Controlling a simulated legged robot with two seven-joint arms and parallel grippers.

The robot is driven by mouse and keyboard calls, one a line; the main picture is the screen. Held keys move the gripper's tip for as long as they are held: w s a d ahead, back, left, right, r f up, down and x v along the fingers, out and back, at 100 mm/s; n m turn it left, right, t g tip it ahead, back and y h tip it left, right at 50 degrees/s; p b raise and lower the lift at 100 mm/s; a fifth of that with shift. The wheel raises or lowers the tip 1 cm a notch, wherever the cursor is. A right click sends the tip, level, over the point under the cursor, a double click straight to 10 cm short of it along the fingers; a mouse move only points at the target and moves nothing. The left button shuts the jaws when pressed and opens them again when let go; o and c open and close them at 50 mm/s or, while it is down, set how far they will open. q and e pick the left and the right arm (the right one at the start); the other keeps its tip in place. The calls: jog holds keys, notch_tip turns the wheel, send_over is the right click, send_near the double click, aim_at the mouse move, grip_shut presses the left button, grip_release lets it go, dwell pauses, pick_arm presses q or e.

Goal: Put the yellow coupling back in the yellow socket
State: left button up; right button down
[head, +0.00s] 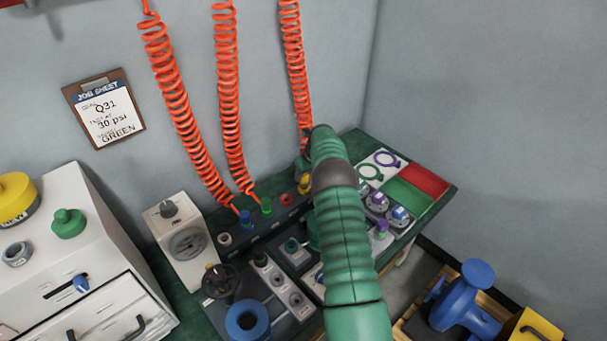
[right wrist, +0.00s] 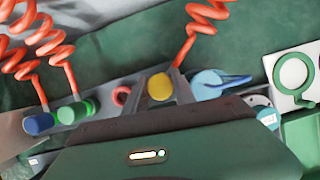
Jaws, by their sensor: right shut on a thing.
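The yellow coupling (right wrist: 160,87) sits between the two fingers of my right gripper (right wrist: 161,88), which is shut on it over the socket rail. An orange coiled hose (right wrist: 191,48) comes down to it from above. A bit of yellow (head: 304,184) shows beside my right arm in the head view, in line with the rail. The yellow socket cannot be told apart from the coupling, and I cannot tell whether the coupling is seated. My green right arm hides most of the gripper in the head view. My left gripper is out of view.
A red ring (right wrist: 121,95) is just left of the coupling. The green coupling (right wrist: 75,112) and blue coupling (right wrist: 38,123) stand on the rail with hoses. A light-blue part with a dark blue lever (right wrist: 212,83) is close on the right. The grey wall (head: 480,130) is behind.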

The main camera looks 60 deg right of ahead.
jog(key=shift+f+b, duration=0.3)
jog(key=shift+f, duration=0.35)
jog(key=c, duration=0.9)
grip_release()
jog(key=shift+c, duration=0.2)
jog(key=p+v, duration=0.2)
jog(key=v, duration=1.4)
jog(key=shift+r, duration=0.35)
